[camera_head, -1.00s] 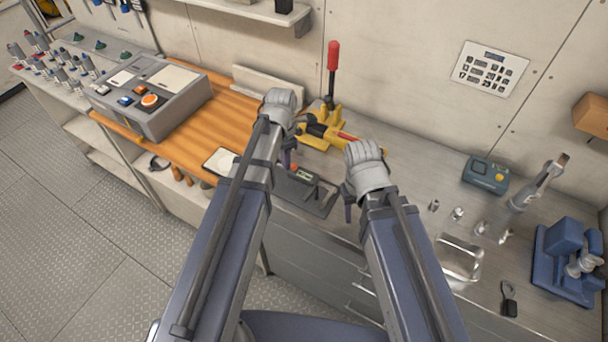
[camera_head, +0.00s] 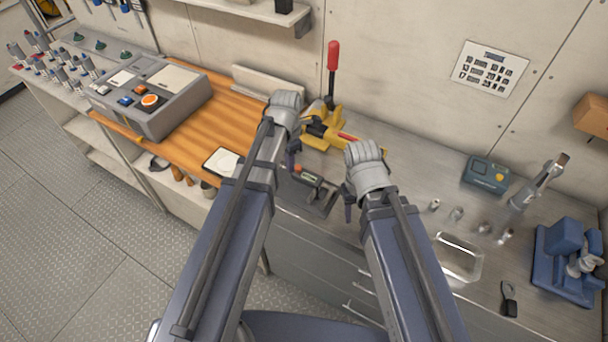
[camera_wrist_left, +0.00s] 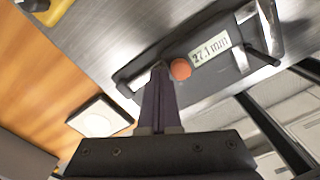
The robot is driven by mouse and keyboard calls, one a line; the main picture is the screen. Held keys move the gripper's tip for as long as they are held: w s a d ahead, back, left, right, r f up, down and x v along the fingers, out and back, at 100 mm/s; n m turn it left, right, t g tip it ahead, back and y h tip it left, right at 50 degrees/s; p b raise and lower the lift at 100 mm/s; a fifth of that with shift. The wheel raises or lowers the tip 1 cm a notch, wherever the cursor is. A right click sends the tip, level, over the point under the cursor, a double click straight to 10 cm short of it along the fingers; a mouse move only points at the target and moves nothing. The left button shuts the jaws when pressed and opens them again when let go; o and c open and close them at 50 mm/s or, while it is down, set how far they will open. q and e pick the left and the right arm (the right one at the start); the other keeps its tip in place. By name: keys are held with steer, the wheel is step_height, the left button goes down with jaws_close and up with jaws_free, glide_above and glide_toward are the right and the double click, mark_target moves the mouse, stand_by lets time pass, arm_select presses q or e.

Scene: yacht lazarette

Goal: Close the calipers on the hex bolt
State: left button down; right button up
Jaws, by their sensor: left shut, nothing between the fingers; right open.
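My right gripper (camera_head: 348,210) is open, right of the tray.
A yellow tool with a red-handled lever (camera_head: 333,70) stands behind my grippers. A white-faced pad (camera_head: 222,162) lies on the wooden bench at left. A shallow metal tray (camera_head: 458,258), small metal cylinders and a blue device (camera_head: 565,250) occupy the counter at right.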

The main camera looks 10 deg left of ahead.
arm_select(q)
steer(key=shift+s+d, duration=0.25)
steer(key=shift+d, duration=0.4)
stand_by(0.3)
steer(key=shift+w+a, duration=0.1)
steer(key=shift+a, duration=0.1)
stand_by(0.4)
steer(key=shift+w+a, duration=0.25)
steer(key=shift+a, duration=0.5)
steer(key=shift+r, duration=0.1)
arm_select(e)
steer(key=shift+r, duration=0.1)
arm_select(q)
step_height(320, 180, up, 8)
steer(key=p, duration=0.8)
arm_select(e)
step_height(320, 180, up, 8)
